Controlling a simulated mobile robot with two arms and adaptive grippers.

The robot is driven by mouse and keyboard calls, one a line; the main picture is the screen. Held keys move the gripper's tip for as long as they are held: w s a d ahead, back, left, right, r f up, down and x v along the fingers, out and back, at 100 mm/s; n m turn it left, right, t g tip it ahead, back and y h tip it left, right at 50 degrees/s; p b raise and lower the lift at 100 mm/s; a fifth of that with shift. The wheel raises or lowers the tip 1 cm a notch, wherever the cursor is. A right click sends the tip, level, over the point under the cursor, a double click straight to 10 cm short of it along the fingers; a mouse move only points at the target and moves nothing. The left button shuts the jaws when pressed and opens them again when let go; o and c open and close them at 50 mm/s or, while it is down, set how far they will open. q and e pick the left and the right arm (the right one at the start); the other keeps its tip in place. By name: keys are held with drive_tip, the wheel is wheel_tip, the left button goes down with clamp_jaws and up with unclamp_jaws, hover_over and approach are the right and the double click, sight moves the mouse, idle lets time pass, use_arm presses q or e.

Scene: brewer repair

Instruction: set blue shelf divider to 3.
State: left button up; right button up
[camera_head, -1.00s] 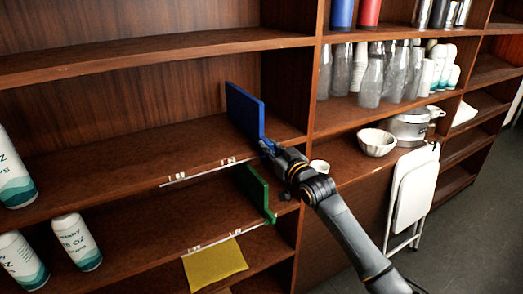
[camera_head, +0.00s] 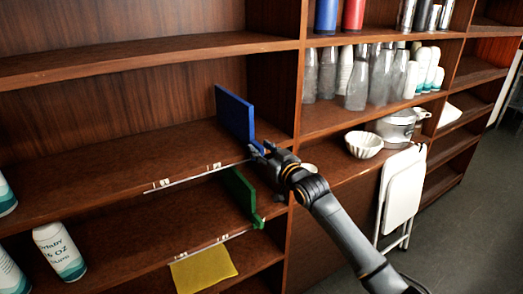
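The blue shelf divider (camera_head: 235,113) stands upright on the middle shelf, near the right upright of the left bay. A white scale strip (camera_head: 198,176) with small markers runs along that shelf's front edge, to the left of the divider. Its numbers are too small to read. My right gripper (camera_head: 258,152) is at the divider's lower front end, at the shelf edge. Its fingers are small and partly hidden, so I cannot tell whether they are closed on it. My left gripper is not in view.
Bottles (camera_head: 357,85) and a white bowl (camera_head: 364,144) are in the right bay.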

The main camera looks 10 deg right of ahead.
drive_tip(key=shift+s, duration=0.4)
drive_tip(key=v, duration=1.1)
drive_tip(key=shift+d, duration=0.15)
drive_tip(key=d+f+m+g+h, duration=0.2)
drive_tip(key=d+f+g+h, duration=0.15)
drive_tip(key=f, duration=1.55)
drive_tip(key=s+d+f+g, duration=0.1)
drive_tip(key=s+f, duration=0.2)
drive_tip(key=f, duration=0.5)
drive_tip(key=s+d+f+g+h, duration=0.1)
drive_tip(key=s+f, duration=0.3)
drive_tip(key=f, duration=0.4)
drive_tip(key=s+d+f+g, duration=0.1)
drive_tip(key=s+f+g, duration=0.15)
drive_tip(key=f, duration=0.45)
drive_tip(key=s+a+f+g+h, duration=0.1)
drive_tip(key=s+f+g, duration=0.2)
drive_tip(key=s+f, duration=1.1)
drive_tip(key=s+a+f+g, duration=0.1)
drive_tip(key=s+f+g, duration=0.1)
drive_tip(key=s+f, duration=1.1)
drive_tip(key=s+a+g, duration=0.1)
drive_tip(key=s+g, duration=0.2)
drive_tip(key=s, duration=1.7)
drive_tip(key=shift+s+a+n, duration=0.15)
drive_tip(key=shift+a+n, duration=0.2)
drive_tip(key=shift+n, duration=0.05)
